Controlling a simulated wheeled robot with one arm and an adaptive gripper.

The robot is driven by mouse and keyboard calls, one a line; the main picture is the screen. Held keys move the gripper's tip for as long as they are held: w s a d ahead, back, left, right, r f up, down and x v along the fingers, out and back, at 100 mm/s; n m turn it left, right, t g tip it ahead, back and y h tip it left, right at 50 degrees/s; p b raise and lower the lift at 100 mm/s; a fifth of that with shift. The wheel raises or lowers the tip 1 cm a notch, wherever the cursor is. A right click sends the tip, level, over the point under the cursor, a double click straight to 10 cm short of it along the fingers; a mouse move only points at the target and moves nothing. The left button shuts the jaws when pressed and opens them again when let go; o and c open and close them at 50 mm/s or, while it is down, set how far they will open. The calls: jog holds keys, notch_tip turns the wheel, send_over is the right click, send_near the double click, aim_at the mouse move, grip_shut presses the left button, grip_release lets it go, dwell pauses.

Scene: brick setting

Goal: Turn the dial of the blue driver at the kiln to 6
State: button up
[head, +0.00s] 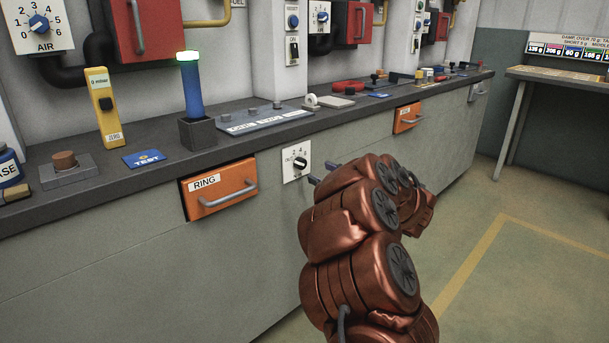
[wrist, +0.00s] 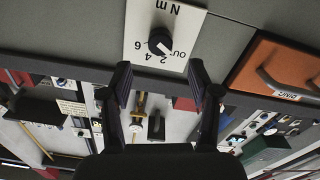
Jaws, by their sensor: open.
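The blue driver (head: 193,88) stands upright in a dark holder on the bench, its top glowing green. A black dial knob (head: 301,163) sits on a white plate (head: 289,176) on the bench front, right of the orange RING drawer. In the wrist view the dial knob (wrist: 160,41) appears upside down, with OUT, 2, 4, 6 and "N m" on its plate. Its white mark seems to point near OUT; the exact setting is hard to tell. My gripper (head: 325,174) is open and empty before the plate; in the wrist view its fingers (wrist: 160,76) are apart, not touching the knob.
The RING drawer (head: 220,190) has a protruding handle close left of the dial. Another orange drawer (head: 407,117) is farther right. The bench top (head: 262,137) carries a yellow gauge (head: 104,107) and a blue TEST pad (head: 145,159). Floor at right is clear.

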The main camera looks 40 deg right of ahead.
aim_at(303, 164)
jog(key=shift+w+b, duration=1.15)
jog(key=shift+w, duration=2.65)
jog(key=shift+c, duration=0.2)
jog(key=c, duration=1.1)
jog(key=shift+r, duration=0.1)
